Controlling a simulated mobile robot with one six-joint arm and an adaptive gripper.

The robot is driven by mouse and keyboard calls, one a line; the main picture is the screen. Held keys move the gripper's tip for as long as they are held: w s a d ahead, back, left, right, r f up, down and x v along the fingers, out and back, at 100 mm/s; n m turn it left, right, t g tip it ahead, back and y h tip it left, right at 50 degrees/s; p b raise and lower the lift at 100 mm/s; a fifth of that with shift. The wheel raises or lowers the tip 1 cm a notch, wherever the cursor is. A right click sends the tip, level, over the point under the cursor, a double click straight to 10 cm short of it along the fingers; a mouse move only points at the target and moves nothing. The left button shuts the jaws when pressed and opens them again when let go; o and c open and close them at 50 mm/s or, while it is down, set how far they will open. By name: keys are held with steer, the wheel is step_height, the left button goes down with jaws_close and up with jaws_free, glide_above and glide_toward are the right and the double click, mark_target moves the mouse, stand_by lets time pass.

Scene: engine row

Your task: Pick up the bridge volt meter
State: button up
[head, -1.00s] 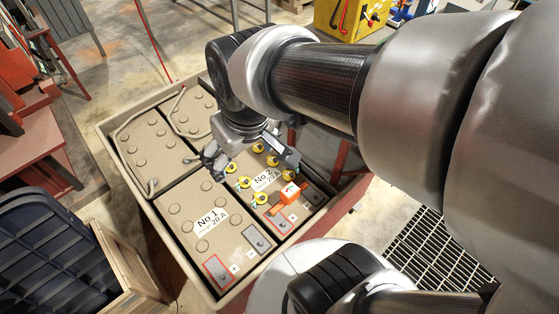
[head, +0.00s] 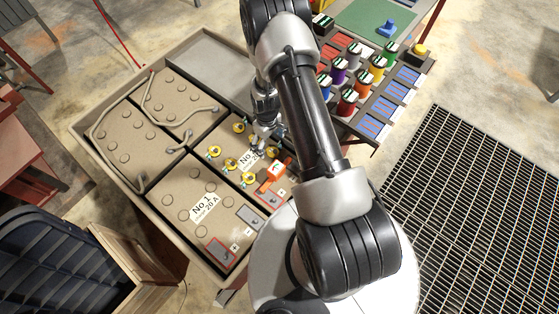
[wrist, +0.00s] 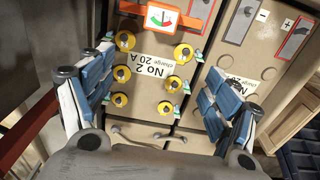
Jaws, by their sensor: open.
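The bridge volt meter (head: 272,173) is a small orange block lying across the front part of battery No. 2 (head: 232,140). My gripper (wrist: 158,62) is open and empty, with blue-padded fingers wide apart over the No. 2 label and yellow caps. The meter is beyond the fingertips, not between them. In the head view my gripper (head: 268,135) is behind the meter and partly hidden by my arm.
Battery No. 1 (head: 190,215) is beside No. 2 in the same tray (head: 88,140). Several yellow caps (head: 240,127) stand up from No. 2. A rack of coloured spools (head: 350,100) stands to the right. A dark blue bin (head: 50,265) is at lower left.

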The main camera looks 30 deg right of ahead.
glide_toward(276, 168)
step_height(276, 168, down, 6)
steer(key=b, duration=0.3)
steer(key=shift+w+f, duration=0.1)
steer(key=shift+f, duration=0.1)
steer(key=shift+w+d+f+b, duration=0.1)
steer(key=shift+f+b, duration=1)
steer(key=shift+f, duration=2)
steer(key=shift+c, duration=0.4)
steer(key=c, duration=1.4)
steer(key=shift+r, duration=0.15)
